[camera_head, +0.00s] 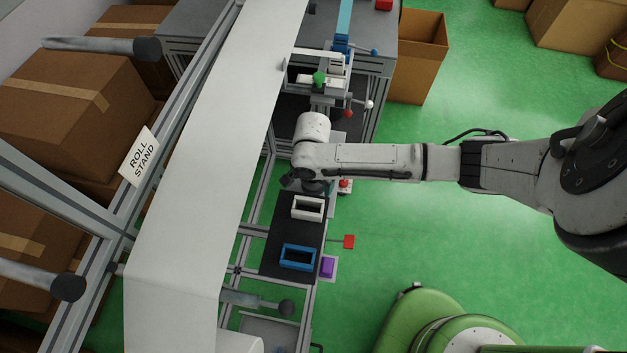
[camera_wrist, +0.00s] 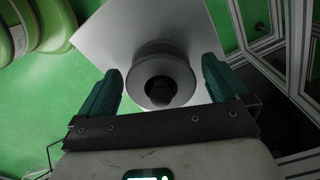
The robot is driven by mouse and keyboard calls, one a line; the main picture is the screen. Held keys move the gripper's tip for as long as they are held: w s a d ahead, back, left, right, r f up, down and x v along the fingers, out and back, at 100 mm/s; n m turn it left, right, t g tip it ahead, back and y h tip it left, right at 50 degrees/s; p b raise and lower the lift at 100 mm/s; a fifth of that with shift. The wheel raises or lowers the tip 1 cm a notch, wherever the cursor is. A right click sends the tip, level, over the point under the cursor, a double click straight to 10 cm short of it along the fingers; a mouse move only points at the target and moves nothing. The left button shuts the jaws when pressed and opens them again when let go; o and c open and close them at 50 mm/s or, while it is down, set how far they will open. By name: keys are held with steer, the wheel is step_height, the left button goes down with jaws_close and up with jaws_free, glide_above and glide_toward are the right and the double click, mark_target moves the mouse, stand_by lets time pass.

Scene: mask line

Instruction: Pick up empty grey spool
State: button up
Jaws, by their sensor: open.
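A grey round spool (camera_wrist: 158,64) with a dark hub at its centre shows in the wrist view, over a pale flat plate (camera_wrist: 115,38). No material shows wound on it. My gripper (camera_wrist: 161,70) has its two teal fingers spread wide, one on each side of the spool, with a visible gap at each side. Whether the fingers are level with the spool or above it, I cannot tell. In the head view my arm's end is over the machine's right side, and the spool is hidden there.
A black panel (camera_head: 273,232) holds a white frame (camera_head: 308,200) and a blue frame (camera_head: 297,268). A wide white web (camera_head: 205,190) runs along the left. Green floor (camera_head: 420,235) is open at right.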

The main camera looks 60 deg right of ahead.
steer(key=shift+f, duration=0.35)
steer(key=shift+c, duration=0.2)
steer(key=c, duration=1)
